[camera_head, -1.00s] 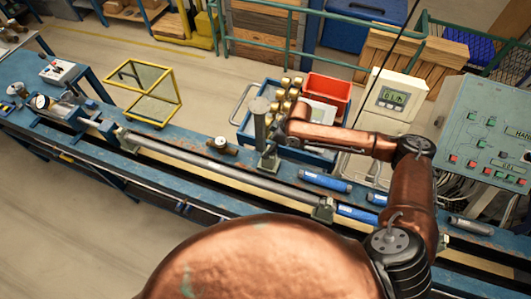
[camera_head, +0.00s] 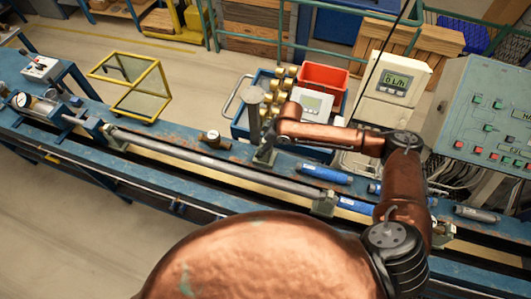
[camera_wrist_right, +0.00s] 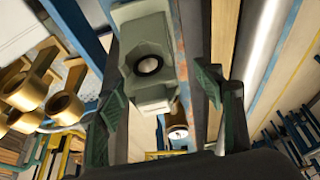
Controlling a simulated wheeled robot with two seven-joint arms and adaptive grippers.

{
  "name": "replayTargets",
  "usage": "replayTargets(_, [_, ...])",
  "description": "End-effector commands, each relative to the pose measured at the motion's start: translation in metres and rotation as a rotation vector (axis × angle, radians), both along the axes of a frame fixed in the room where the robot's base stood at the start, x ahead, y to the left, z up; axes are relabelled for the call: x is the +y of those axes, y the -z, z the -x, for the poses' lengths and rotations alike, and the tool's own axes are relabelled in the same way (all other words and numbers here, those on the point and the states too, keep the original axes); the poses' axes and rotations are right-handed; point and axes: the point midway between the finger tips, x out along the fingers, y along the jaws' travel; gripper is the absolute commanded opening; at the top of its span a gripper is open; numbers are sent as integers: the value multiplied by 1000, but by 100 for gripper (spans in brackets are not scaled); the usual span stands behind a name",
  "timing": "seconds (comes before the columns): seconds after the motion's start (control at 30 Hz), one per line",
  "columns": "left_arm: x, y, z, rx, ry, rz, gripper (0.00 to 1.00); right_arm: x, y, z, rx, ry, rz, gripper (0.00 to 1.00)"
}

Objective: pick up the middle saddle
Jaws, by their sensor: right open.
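A grey-green saddle (camera_head: 264,156) sits on the far side of the blue bench, beyond the long pipe. In the right wrist view this saddle (camera_wrist_right: 150,65) shows close up, with a dark-rimmed round opening facing the camera. My right gripper (camera_wrist_right: 160,90) is open; its two dark green fingers lie to either side of the saddle in that picture. Whether they touch it I cannot tell. In the head view my copper right arm reaches to the saddle and its fingers are hard to make out. Another saddle (camera_head: 325,203) stands at the pipe's right end. My left gripper is out of view.
The pipe (camera_head: 215,165) runs in front.

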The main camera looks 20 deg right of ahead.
Motion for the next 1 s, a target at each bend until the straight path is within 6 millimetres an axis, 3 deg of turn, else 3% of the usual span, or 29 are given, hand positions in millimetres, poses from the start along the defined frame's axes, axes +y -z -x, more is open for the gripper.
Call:
replayTargets(0.47, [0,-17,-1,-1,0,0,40,7,54,-12,0,3,0,62])
replayTargets(0.73, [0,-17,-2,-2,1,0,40,6,58,-12,0,4,1,62])
replayTargets(1.0, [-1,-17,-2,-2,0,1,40,6,58,-12,0,4,1,43])
